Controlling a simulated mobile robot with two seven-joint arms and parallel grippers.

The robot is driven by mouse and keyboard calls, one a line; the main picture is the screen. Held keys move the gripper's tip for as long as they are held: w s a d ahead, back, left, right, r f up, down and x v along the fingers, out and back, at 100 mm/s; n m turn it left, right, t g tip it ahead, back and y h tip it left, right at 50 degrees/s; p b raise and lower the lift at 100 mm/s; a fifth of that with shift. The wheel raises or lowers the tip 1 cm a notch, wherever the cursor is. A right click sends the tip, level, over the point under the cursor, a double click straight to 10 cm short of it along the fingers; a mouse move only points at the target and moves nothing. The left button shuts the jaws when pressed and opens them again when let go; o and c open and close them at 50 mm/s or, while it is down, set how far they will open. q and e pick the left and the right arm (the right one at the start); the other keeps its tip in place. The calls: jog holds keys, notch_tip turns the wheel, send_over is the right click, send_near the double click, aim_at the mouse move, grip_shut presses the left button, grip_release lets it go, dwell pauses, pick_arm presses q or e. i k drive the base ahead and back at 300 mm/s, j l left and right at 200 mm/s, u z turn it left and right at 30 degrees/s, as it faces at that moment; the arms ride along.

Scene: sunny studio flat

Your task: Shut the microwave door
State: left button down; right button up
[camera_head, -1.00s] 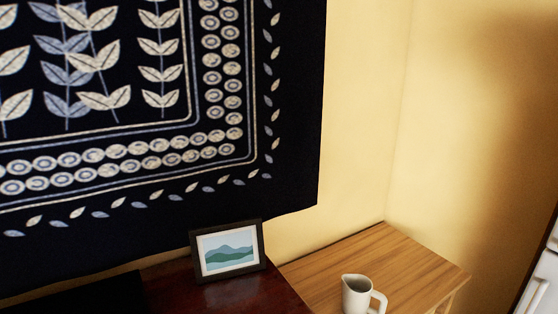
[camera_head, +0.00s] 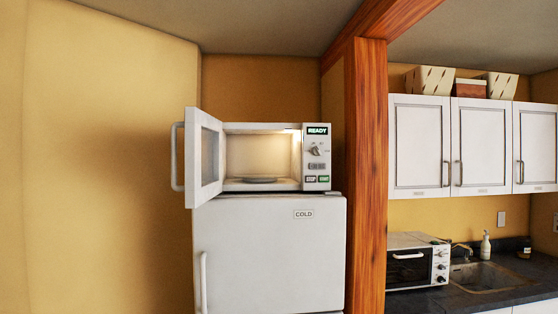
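A white microwave (camera_head: 316,160) stands on top of a white fridge (camera_head: 270,250). Its door (camera_head: 204,157) is wide open, swung out to the left, with a handle (camera_head: 176,157) on its outer left side. The lit inside shows a turntable plate (camera_head: 260,180) with nothing on it that I can make out. The control panel on the right has a lit READY display and a dial. Neither of my grippers is in view.
A wooden post (camera_head: 366,170) stands just right of the fridge. Beyond it are white wall cabinets (camera_head: 420,145), a toaster oven (camera_head: 408,262) and a sink (camera_head: 486,275) in a dark counter. A bare yellow wall (camera_head: 105,170) is on the left.

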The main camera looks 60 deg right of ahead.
aim_at(203, 131)
jog(key=l+z, duration=0.2)
jog(key=z, duration=1.4)
jog(key=i+z, duration=0.2)
jog(key=i, duration=0.3)
jog(key=l, duration=0.1)
